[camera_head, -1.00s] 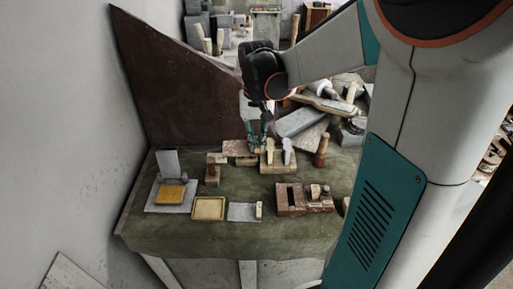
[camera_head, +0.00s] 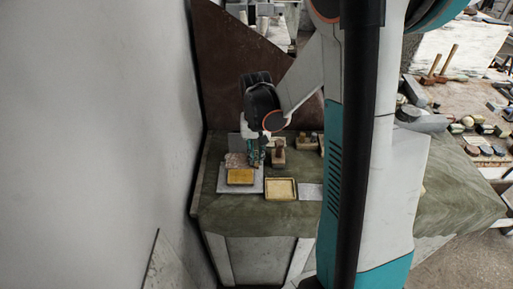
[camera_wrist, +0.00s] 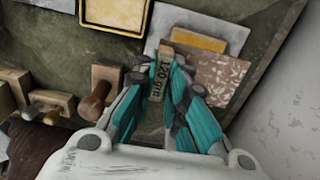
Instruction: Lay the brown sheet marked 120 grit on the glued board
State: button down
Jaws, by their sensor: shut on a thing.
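My gripper (camera_wrist: 158,88) is shut on the tan, block-like handle (camera_wrist: 165,52) of the brown sheet; its label reads 120 grit. A speckled pinkish-brown sheet (camera_wrist: 216,76) extends beside the handle and also shows in the head view (camera_head: 235,160). It is over the back part of a pale grey board (camera_wrist: 222,18). A yellow block or pad (camera_wrist: 199,39) lies on this board, which also shows in the head view (camera_head: 225,187). I cannot tell whether the sheet touches the board, nor see glue for certain. The fingers hide part of the handle.
A shallow yellow tray (camera_head: 281,188) and a flat grey sheet (camera_head: 311,191) lie right of the board. A wooden block with a brown knob (camera_wrist: 98,92) stands close beside my gripper. The wall (camera_head: 100,140) is near on the left.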

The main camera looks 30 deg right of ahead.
jog(key=shift+f, duration=0.15)
dwell(0.3)
jog(key=shift+f+b, duration=2.45)
jog(key=shift+f, duration=0.25)
jog(key=shift+f+b, duration=0.65)
jog(key=shift+b, duration=0.1)
jog(key=c, duration=1.5)
grip_release()
jog(key=shift+c, duration=0.2)
jog(key=shift+r, duration=0.15)
jog(key=shift+r+p, duration=1.4)
jog(key=shift+r, duration=0.5)
